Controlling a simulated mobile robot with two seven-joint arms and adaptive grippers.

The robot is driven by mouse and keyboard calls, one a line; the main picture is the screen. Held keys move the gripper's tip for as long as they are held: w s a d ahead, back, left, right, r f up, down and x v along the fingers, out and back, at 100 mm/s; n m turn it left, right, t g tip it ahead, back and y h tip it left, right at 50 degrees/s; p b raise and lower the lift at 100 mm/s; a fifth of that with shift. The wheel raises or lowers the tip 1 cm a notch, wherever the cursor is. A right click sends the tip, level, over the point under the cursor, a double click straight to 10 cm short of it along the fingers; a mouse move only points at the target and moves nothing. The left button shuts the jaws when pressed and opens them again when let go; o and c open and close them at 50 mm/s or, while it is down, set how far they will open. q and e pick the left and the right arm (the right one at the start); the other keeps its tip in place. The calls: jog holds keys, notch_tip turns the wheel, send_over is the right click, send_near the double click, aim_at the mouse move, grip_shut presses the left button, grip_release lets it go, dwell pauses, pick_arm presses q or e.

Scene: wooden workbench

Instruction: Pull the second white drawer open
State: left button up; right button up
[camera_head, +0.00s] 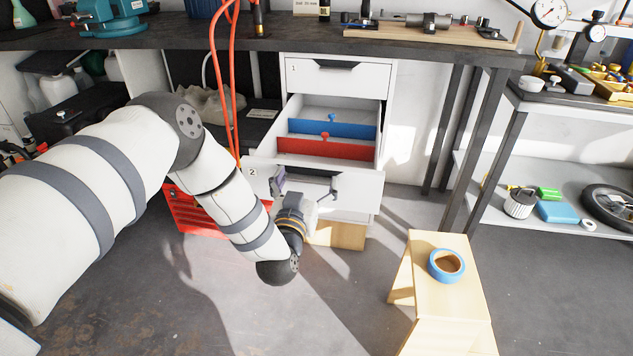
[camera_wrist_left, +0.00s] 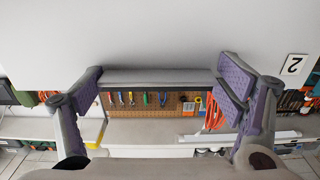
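The second white drawer (camera_head: 360,192), labelled 2, stands pulled out from the cabinet under the workbench. Its inside shows a blue divider (camera_head: 345,130) and a red divider (camera_head: 335,149). Its front, with the 2 label upside down, also fills the top of the left wrist view (camera_wrist_left: 160,35). A dark-edged cutout (camera_wrist_left: 160,80) is at the front's edge. My left gripper (camera_head: 306,186) is at the drawer front, fingers spread wide on either side of the cutout. Its purple pads show in the wrist view; I cannot tell whether they touch the drawer. My right gripper is not in view.
The first drawer (camera_head: 330,77), labelled 1, is shut above. A wooden stool (camera_head: 440,295) with a blue tape roll (camera_head: 446,265) stands at the right front. A red toolbox (camera_head: 195,213) is on the floor behind my left arm. The floor between is clear.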

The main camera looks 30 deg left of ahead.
pick_arm(q)
jog(key=o, duration=0.4)
jog(key=shift+a+r+y, duration=0.1)
jog(key=shift+a+y, duration=0.2)
jog(key=shift+a, duration=0.1)
jog(key=shift+s+d, duration=0.1)
jog(key=shift+d, duration=0.15)
jog(key=v, duration=1.2)
jog(key=shift+a, duration=0.2)
